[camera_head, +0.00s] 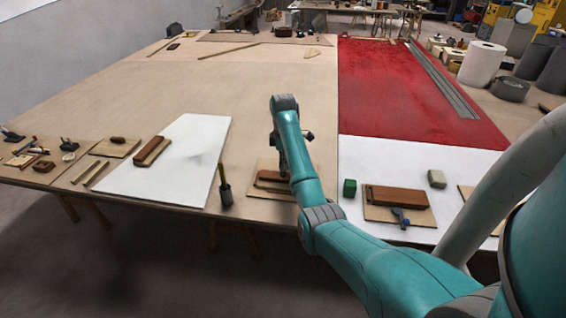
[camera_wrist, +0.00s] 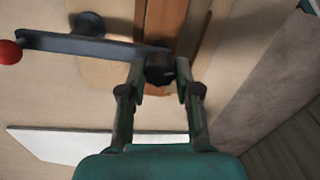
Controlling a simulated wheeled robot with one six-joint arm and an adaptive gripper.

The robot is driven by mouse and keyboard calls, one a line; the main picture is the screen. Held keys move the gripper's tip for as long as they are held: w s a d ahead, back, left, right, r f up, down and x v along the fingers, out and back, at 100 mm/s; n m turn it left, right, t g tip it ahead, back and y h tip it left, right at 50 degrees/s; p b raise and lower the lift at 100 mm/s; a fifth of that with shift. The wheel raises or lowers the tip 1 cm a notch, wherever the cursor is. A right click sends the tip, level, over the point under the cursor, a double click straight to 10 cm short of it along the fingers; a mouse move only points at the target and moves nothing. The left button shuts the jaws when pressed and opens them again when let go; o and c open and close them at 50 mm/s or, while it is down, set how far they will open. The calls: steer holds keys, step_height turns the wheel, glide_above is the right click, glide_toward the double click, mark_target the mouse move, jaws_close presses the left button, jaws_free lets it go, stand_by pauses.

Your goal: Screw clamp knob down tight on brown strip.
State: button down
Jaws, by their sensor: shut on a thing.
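In the wrist view, the black clamp knob (camera_wrist: 160,67) sits between the two fingers of my gripper (camera_wrist: 161,75), which is shut on it. A dark grey clamp bar (camera_wrist: 85,44) runs left from the knob and ends in a red ball (camera_wrist: 10,52). The brown strip (camera_wrist: 164,18) passes beyond the knob, over a pale board (camera_wrist: 110,72). The knob's lower end and its contact with the strip are hidden. In the head view, the brown strip (camera_head: 272,177) lies near the table's front edge, partly behind my arm, which hides the knob.
A green block (camera_head: 349,188) and another board with a brown block (camera_head: 398,197) and blue clamp (camera_head: 400,214) stand to the right. A dark cup-like object (camera_head: 225,192) stands to the left, beside a white sheet (camera_head: 175,160). The table's middle is largely clear.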

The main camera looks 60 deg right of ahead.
steer(key=m, duration=1.5)
steer(key=shift+m, duration=0.3)
steer(key=m, duration=1)
steer(key=shift+m, duration=0.3)
steer(key=c, duration=0.8)
jaws_free()
